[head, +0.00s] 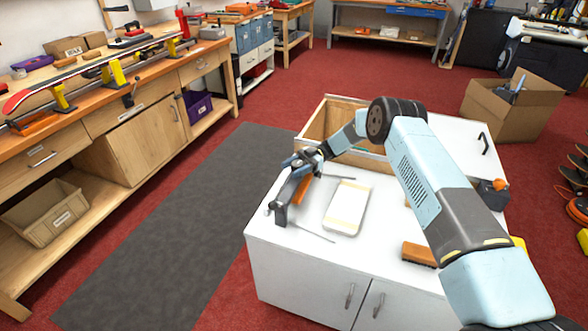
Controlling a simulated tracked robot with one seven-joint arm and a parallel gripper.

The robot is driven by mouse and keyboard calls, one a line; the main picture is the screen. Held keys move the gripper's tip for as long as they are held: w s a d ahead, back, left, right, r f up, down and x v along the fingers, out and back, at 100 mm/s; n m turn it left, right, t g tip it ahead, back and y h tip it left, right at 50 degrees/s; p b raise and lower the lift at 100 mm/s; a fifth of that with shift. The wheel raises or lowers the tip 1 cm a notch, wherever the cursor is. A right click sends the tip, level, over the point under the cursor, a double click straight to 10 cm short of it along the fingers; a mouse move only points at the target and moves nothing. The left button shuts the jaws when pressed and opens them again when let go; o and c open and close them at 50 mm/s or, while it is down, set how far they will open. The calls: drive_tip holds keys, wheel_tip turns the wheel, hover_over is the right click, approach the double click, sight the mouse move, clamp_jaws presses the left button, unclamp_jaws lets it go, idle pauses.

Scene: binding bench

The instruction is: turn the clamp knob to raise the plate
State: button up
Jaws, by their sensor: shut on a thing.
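My gripper (299,166) is above the back left part of the white cabinet top, pointing left and down. It is shut at the upper end of a dark grey clamp-like fixture (281,211). The clamp knob appears to be between the fingers. It is mostly hidden by them and too small to see clearly. A flat white plate (346,208) with pale yellow bands lies to the right of the fixture. I cannot tell whether this is the plate of the clamp, or how high the clamp's plate stands.
The white cabinet top (377,248) also holds an orange-brown block (301,189), thin metal tools (315,232) and a brush (418,254). A long workbench (112,103) with a clamped ski (85,71) is at left, across a grey mat (190,215).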

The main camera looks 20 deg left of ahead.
drive_tip(key=shift+s+d+f, duration=0.1)
drive_tip(key=shift+s+f, duration=0.05)
drive_tip(key=shift+f, duration=0.3)
drive_tip(key=o, duration=0.8)
drive_tip(key=shift+o, duration=0.6)
drive_tip(key=shift+r, duration=0.15)
drive_tip(key=v, duration=1.4)
drive_tip(key=shift+a, duration=0.2)
